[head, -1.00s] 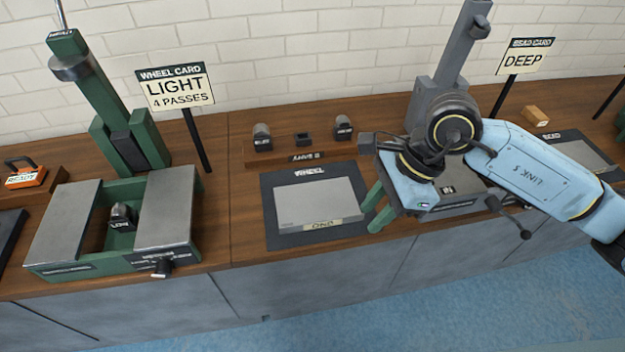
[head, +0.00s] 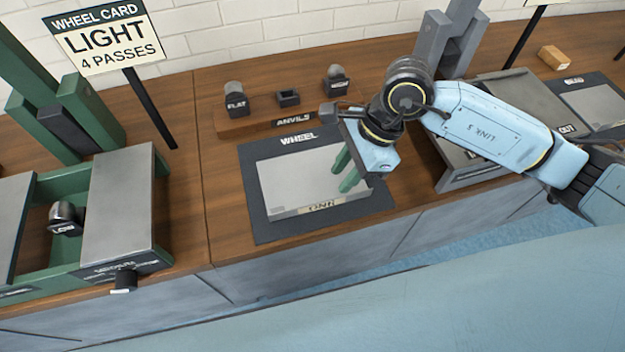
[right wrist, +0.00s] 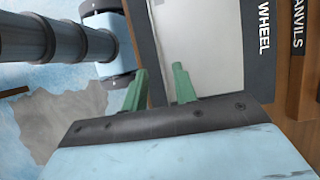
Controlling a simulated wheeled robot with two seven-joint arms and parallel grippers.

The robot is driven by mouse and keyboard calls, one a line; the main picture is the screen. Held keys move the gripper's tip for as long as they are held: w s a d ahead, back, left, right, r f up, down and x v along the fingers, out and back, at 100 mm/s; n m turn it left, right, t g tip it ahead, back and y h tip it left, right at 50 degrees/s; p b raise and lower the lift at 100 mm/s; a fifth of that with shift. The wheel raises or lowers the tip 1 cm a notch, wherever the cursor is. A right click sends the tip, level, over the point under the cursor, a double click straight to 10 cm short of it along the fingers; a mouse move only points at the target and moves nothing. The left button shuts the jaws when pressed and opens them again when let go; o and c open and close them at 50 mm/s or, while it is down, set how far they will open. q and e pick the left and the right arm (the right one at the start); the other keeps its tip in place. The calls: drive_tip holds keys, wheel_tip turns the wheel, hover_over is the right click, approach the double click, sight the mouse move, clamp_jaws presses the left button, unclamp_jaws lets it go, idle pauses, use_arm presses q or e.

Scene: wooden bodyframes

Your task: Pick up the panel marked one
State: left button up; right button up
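The panel marked one (head: 300,182) is a flat grey plate lying on a dark mat (head: 250,170) labelled WHEEL. Its tan label at the front edge reads upside down. My right gripper (head: 347,172) has green fingers that stand apart, with nothing between them. In the head view they overlap the panel's right part; contact cannot be told. In the right wrist view the open fingers (right wrist: 160,85) appear at the edge of the panel (right wrist: 205,45), one finger overlapping it and the other beyond the bench edge. My left gripper is not in view.
An anvil rack (head: 262,124) stands behind the mat. A green machine (head: 120,205) is on the left, with a LIGHT, 4 PASSES card (head: 105,40) behind it. A grey machine (head: 475,170) stands right of the mat. A small wooden block (head: 555,57) lies at the back right.

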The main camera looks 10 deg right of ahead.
sight(325, 198)
drive_tip(key=x, duration=0.3)
drive_tip(key=shift+f, duration=0.1)
drive_tip(key=x, duration=0.4)
drive_tip(key=shift+s+a, duration=0.2)
drive_tip(key=shift+a, duration=0.1)
drive_tip(key=shift+a+f, duration=0.2)
drive_tip(key=shift+f, duration=0.3)
clamp_jaws()
drive_tip(key=shift+w, duration=0.1)
